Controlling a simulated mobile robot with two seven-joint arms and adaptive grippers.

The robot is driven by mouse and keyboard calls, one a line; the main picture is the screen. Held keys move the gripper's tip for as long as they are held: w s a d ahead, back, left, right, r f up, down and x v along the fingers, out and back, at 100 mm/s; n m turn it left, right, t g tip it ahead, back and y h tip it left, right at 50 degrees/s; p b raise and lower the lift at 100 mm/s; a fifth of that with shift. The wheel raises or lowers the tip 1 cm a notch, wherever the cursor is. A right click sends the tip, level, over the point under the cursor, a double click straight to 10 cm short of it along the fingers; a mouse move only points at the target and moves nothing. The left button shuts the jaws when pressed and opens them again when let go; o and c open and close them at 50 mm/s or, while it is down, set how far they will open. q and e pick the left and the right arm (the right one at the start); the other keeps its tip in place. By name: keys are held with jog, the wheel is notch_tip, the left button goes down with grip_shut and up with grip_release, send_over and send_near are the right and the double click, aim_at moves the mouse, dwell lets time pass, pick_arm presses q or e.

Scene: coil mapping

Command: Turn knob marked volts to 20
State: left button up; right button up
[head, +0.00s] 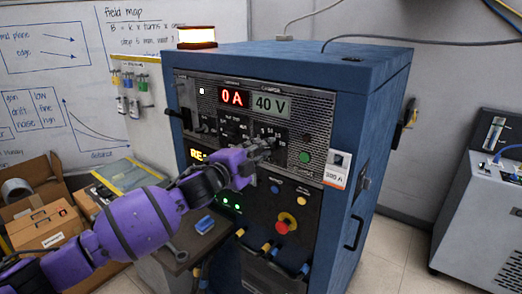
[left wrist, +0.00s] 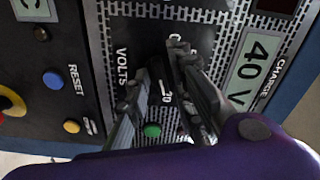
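The power cabinet (head: 385,110) has a black panel with a display reading 40 V (head: 270,104), which also shows sideways in the left wrist view (left wrist: 253,68). The VOLTS label (left wrist: 122,65) and a 20 mark (left wrist: 166,97) show there. My left gripper (head: 266,146) is at the panel below the display. In the left wrist view its two fingers (left wrist: 160,75) stand apart, with a dark shape, likely the volts knob, between the tips. The knob is mostly hidden. I cannot tell whether the fingers touch it. My right gripper is not in view.
A red display reads 0 A (head: 234,98). A green button (head: 304,156), a blue RESET button (left wrist: 53,80) and a red-and-yellow emergency stop (head: 286,222) are near the fingers. A small shelf with a blue item (head: 205,224) juts out below my arm. Boxes (head: 45,215) stand at left.

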pick_arm(q)
jog(key=shift+s, duration=0.1)
jog(key=v, duration=1.2)
